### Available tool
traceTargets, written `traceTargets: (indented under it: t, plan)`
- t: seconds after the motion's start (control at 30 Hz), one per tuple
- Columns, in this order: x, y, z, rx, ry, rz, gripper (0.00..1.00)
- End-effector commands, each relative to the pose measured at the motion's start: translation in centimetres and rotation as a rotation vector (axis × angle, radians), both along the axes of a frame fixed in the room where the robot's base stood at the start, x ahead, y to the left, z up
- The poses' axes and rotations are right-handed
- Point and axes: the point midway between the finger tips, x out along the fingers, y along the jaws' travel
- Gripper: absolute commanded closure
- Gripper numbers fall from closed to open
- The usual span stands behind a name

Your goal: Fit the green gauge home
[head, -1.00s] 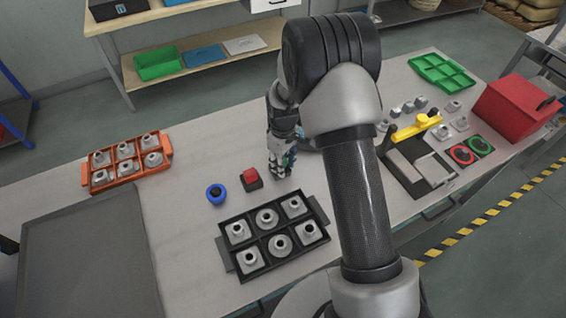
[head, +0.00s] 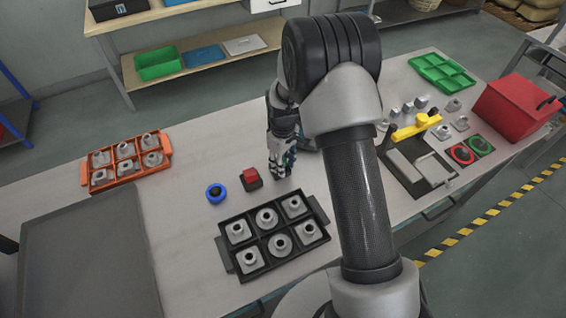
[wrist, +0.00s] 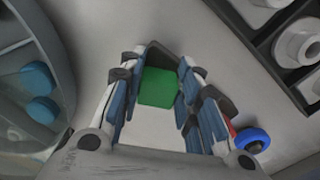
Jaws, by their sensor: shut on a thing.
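The green gauge (wrist: 158,87) shows as a small green block between the fingers of my gripper (wrist: 160,80) in the wrist view. My gripper is shut on it, with blue-padded fingers on both sides. In the head view my gripper (head: 280,170) points down over the bench, just right of a red block on a dark base (head: 251,179). Only a trace of green shows between the fingers there. I cannot tell where the gauge's seat is.
A blue ring with a black centre (head: 216,193) is left of the red block. A black tray (head: 237,217) of grey parts lies in front. An orange tray (head: 85,176) is at left. A yellow-handled fixture (head: 415,127) and red box (head: 515,110) are at right.

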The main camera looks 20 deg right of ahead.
Motion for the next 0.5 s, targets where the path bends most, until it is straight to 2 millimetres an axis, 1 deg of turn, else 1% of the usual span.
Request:
traceTargets:
  t: [0.23,0.27,0.5]
  plan:
    - [-0.11,0.0,-0.17,0.0,0.003,0.0,0.94]
    - [-0.12,0.0,-0.17,0.0,0.003,0.0,0.69]
    - [-0.09,0.0,-0.13,0.0,0.002,0.0,0.53]
